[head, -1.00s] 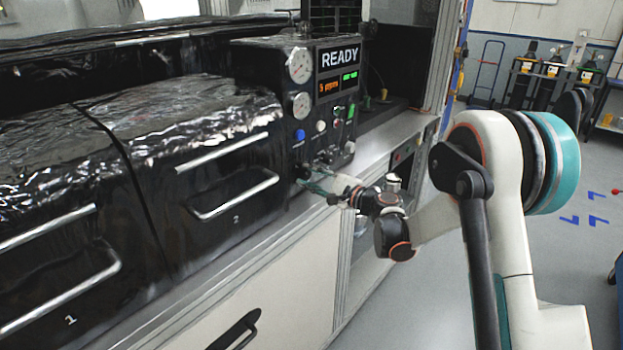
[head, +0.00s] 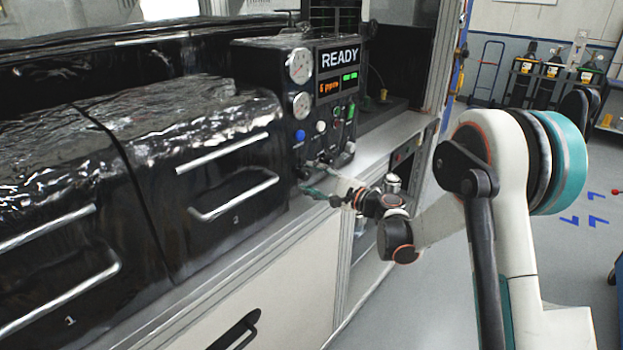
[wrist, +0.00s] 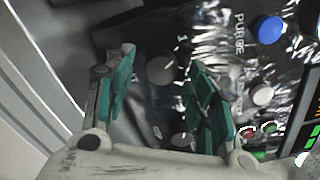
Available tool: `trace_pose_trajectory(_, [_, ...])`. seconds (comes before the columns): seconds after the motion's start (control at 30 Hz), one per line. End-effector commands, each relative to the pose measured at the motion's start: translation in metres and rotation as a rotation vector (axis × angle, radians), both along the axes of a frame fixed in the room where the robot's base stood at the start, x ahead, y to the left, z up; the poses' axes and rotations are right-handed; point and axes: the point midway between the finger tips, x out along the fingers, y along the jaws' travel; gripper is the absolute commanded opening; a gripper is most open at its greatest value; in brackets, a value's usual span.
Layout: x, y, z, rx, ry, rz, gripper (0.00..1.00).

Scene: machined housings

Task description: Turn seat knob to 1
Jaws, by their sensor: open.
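Two round dark knobs with white pointer marks show on the black panel in the wrist view. The upper knob (wrist: 161,69) appears in the gap between my fingertips. The lower knob (wrist: 182,141) is partly beside the right finger. The small label near it is too blurred to read, so I cannot tell which knob is the seat knob. My gripper (wrist: 162,62) is open, with its two green-padded fingers apart. I cannot tell whether either pad touches a knob. In the head view my gripper (head: 318,190) is at the lower front of the control box (head: 270,90), hiding part of it.
A blue button (wrist: 268,30), a white button (wrist: 262,95) and the word PURGE (wrist: 239,33) are right of the knobs in the wrist view. The READY display (head: 340,57) and gauges (head: 299,66) are higher up. A drawer handle (head: 235,200) is left of my gripper.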

Motion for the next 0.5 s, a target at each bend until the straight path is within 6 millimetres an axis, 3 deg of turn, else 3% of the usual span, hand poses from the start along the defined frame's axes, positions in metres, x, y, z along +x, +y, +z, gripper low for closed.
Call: trace_pose_trajectory(0.5, [-0.058,-0.076,0.0,0.0,0.0,-0.003,0.51])
